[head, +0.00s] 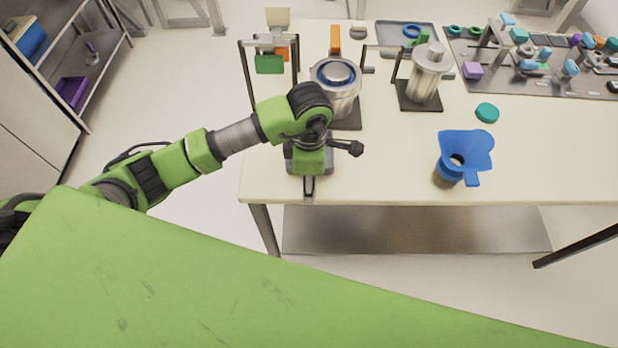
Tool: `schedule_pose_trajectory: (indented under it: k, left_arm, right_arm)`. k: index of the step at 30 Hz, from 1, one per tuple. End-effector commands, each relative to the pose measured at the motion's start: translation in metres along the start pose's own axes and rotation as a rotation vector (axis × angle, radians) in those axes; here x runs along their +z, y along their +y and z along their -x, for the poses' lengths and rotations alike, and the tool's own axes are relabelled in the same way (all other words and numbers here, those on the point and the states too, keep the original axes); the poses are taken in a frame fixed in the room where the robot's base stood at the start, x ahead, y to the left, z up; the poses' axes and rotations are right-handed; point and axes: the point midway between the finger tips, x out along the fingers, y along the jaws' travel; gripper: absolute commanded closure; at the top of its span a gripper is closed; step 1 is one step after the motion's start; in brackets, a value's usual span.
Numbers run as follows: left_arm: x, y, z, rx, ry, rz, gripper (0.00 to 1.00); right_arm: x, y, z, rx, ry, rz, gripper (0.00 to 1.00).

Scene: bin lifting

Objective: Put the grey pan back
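I cannot tell for sure which thing is the grey pan. A grey metal pot (347,104) with a blue ring around its top stands on a dark base at the back left of the table, partly hidden behind my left wrist. My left gripper (309,186) is over the table's front left part, in front of the pot, pointing down. A grey shape shows around the gripper's body; I cannot tell whether it is part of the gripper or a thing under it. The finger opening is hidden. My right gripper is not in view.
A blue funnel-like vessel (467,152), a teal disc (487,113) and a metal canister (425,82) on a stand are on the table. A frame (247,75) stands at the left edge. A grey tray (390,34) lies at the back. The front middle is clear.

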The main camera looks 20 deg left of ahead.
Motion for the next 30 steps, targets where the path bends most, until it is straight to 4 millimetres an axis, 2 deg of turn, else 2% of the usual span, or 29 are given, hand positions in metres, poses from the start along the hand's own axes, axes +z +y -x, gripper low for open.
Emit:
schedule_pose_trajectory:
  k: [1,2,3,15,17,20,30]
  left_arm:
    - [0.000,0.000,-0.001,0.000,0.000,0.000,0.43]
    - [0.000,0.000,0.000,0.000,0.000,0.000,0.35]
    - [0.000,0.000,0.000,0.000,0.000,0.000,0.34]
    - [0.000,0.000,0.005,-0.001,0.000,0.000,0.34]
    - [0.001,0.001,0.009,0.002,-0.002,0.000,0.34]
    - [0.001,0.002,0.026,0.005,-0.003,-0.002,0.34]
    - [0.000,0.001,0.101,0.006,-0.001,-0.001,0.34]
  right_arm:
    - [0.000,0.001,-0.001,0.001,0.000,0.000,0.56]
    - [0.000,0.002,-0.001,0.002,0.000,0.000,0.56]
    - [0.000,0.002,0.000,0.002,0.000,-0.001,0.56]
    - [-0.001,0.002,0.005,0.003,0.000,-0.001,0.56]
    - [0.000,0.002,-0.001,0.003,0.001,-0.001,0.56]
    - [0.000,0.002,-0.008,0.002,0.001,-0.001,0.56]
    - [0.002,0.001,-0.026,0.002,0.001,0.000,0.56]
